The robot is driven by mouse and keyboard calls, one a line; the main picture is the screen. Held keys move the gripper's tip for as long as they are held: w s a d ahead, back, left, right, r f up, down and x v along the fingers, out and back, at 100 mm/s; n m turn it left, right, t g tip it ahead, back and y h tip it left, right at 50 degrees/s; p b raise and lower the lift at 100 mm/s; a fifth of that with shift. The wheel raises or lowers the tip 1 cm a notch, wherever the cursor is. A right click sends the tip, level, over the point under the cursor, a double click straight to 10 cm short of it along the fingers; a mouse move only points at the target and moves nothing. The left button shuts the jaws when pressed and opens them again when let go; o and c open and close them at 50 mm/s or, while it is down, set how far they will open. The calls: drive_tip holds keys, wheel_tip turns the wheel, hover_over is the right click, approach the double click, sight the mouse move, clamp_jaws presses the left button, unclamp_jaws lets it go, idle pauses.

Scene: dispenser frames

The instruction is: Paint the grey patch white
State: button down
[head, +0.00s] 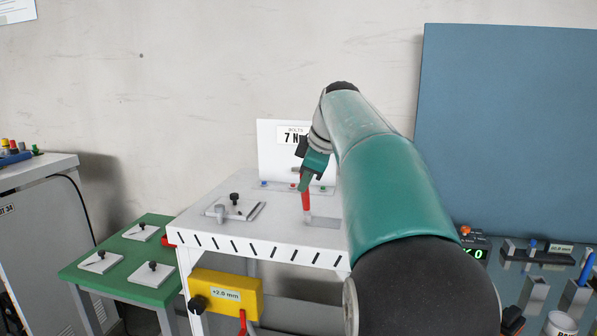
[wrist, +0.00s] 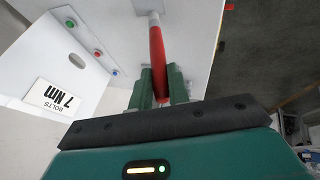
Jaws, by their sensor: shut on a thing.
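My gripper (head: 304,184) is shut on a red-handled tool (head: 306,201), which points down at the white table top. In the wrist view the red handle (wrist: 157,55) runs between the two green fingers of my gripper (wrist: 159,85), and a pale grey head (wrist: 154,19) shows at its far end. A grey patch (head: 325,222) lies on the white table top (head: 275,235), just right of the tool's lower end. My arm covers part of the area to its right. I cannot tell whether the tool touches the patch.
A white board (head: 275,150) marked "BOLTS 7 Nm" stands behind the tool. A white plate with a black knob (head: 234,199) and a grey peg (head: 221,214) are to the left. A yellow "+2.0 mm" box (head: 225,293) hangs on the front. A green table (head: 120,265) stands left.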

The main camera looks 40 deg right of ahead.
drive_tip(key=s+d, duration=0.6)
drive_tip(key=shift+s, duration=0.25)
idle(0.6)
